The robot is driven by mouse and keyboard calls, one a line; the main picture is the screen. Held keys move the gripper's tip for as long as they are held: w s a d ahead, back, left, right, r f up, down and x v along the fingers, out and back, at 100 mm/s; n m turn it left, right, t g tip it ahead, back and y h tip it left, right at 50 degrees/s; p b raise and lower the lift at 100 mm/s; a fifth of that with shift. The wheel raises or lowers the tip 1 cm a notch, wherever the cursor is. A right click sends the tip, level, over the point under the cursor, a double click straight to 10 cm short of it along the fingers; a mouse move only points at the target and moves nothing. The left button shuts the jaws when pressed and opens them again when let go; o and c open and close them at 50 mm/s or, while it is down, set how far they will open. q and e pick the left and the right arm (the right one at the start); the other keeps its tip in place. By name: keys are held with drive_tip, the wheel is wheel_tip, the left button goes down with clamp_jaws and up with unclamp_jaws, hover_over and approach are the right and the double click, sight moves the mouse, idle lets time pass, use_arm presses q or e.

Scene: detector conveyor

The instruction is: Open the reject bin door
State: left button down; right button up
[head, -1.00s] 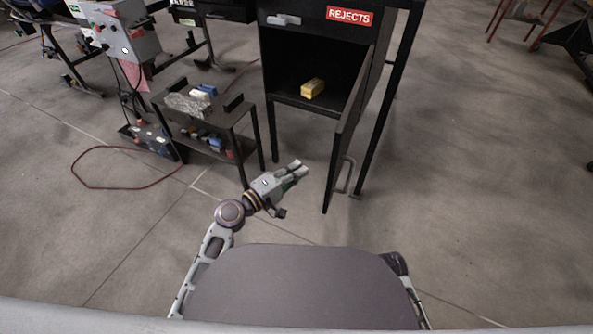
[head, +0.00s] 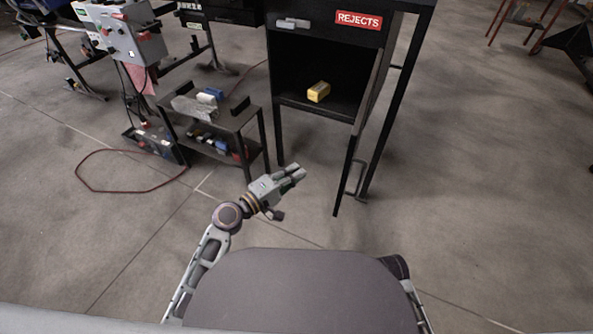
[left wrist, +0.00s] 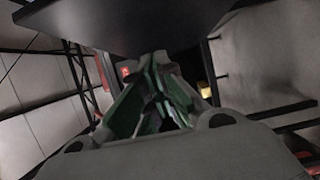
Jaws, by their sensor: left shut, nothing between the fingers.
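The reject bin (head: 300,57) is a black cabinet under a red REJECTS sign (head: 358,20). Its black door (head: 361,130) stands swung wide open toward me on the right side, with a metal handle (head: 354,178) on its outer face. A yellow box (head: 318,92) lies inside on the bin floor; a yellow patch shows in the left wrist view (left wrist: 204,89). My left gripper (head: 300,172) is shut and empty, in front of the bin, left of the door and apart from it. My right gripper is not in view.
A low black cart (head: 240,118) with a clear bag and small blue and white items stands left of the bin. A red cable (head: 95,188) loops on the floor farther left. The floor right of the door is clear.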

use_arm(q)
drive_tip(key=s+d+v, duration=0.1)
drive_tip(key=v, duration=0.7)
drive_tip(key=shift+s, duration=0.2)
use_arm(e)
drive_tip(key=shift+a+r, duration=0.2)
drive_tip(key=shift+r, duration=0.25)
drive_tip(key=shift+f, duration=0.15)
